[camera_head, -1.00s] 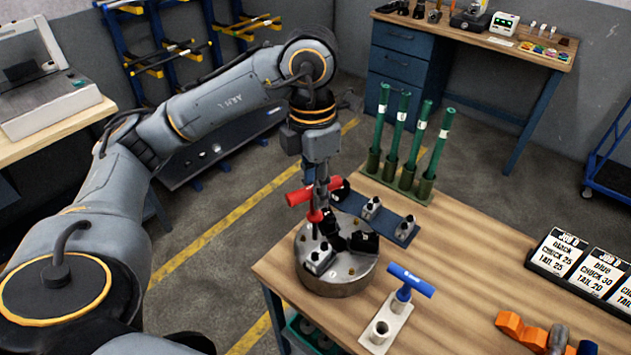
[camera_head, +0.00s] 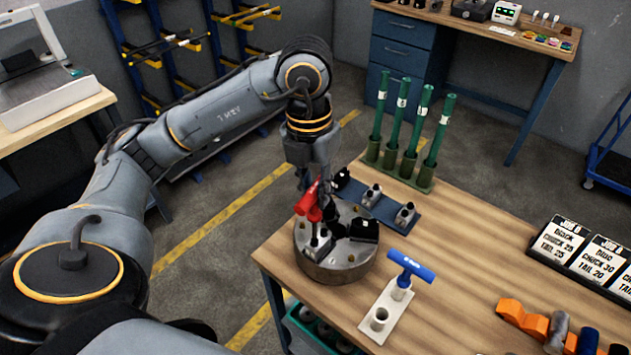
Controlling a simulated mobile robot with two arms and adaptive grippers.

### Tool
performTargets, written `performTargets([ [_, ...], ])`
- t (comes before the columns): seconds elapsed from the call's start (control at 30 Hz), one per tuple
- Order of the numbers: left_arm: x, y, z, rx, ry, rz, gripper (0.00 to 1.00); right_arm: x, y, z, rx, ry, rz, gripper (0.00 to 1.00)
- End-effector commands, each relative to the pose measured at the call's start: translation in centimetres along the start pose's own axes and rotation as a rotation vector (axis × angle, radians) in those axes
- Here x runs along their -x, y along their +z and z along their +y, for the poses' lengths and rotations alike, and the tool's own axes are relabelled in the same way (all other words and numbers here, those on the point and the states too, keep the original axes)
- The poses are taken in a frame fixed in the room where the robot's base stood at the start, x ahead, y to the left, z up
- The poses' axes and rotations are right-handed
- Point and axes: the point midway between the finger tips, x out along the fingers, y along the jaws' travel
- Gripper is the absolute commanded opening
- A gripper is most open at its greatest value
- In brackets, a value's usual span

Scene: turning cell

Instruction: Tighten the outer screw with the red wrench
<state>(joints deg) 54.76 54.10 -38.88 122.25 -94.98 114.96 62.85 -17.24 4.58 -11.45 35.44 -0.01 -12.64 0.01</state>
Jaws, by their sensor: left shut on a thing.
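The red wrench (camera_head: 309,204) is a T-handled key. It stands over the near-left jaw of the round metal chuck (camera_head: 338,269) at the table's left corner. My left gripper (camera_head: 312,195) comes down from above and is shut on the red handle. The wrench's lower end is at the jaw block (camera_head: 319,241) on the chuck. I cannot tell whether it is seated in the outer screw, which is hidden at this size. A black jaw (camera_head: 364,230) sits on the chuck's right side. My right gripper is not in view.
A blue T-wrench (camera_head: 410,267) stands in a pale holder (camera_head: 392,318) right of the chuck. A dark blue plate (camera_head: 378,205) with jaw blocks lies behind it. Green rods (camera_head: 402,120) stand at the back. Job cards (camera_head: 590,262) are at the right. The table middle is clear.

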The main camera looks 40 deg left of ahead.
Motion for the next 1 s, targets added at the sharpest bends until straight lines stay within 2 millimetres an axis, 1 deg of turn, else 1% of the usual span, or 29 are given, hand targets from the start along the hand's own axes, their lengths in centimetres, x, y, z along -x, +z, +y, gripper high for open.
performTargets([
  [0.03, 0.5, -0.1, 0.0, 0.067, 0.001, -0.002, 0.0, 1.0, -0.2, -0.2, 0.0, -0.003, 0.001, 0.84],
  [0.3, 0.5, -0.1, 0.1, 0.436, 0.001, -0.024, 0.0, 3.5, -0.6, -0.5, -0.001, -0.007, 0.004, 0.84],
  [0.4, 0.1, -0.1, 0.1, 0.592, 0.001, -0.036, 0.0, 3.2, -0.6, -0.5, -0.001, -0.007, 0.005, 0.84],
  [0.73, 0.2, -0.1, 0.2, 1.102, 0.0, -0.067, 0.0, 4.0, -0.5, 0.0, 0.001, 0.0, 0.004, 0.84],
  [0.77, 0.2, -0.1, 0.2, 1.14, 0.001, -0.069, 0.0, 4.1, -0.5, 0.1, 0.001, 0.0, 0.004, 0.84],
  [0.8, -0.5, -0.1, 0.2, 1.15, 0.001, -0.069, 0.0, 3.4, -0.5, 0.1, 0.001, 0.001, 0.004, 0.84],
  [1.0, -1.3, -0.1, 0.3, 1.145, 0.0, -0.07, 0.0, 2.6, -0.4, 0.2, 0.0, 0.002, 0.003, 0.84],
])
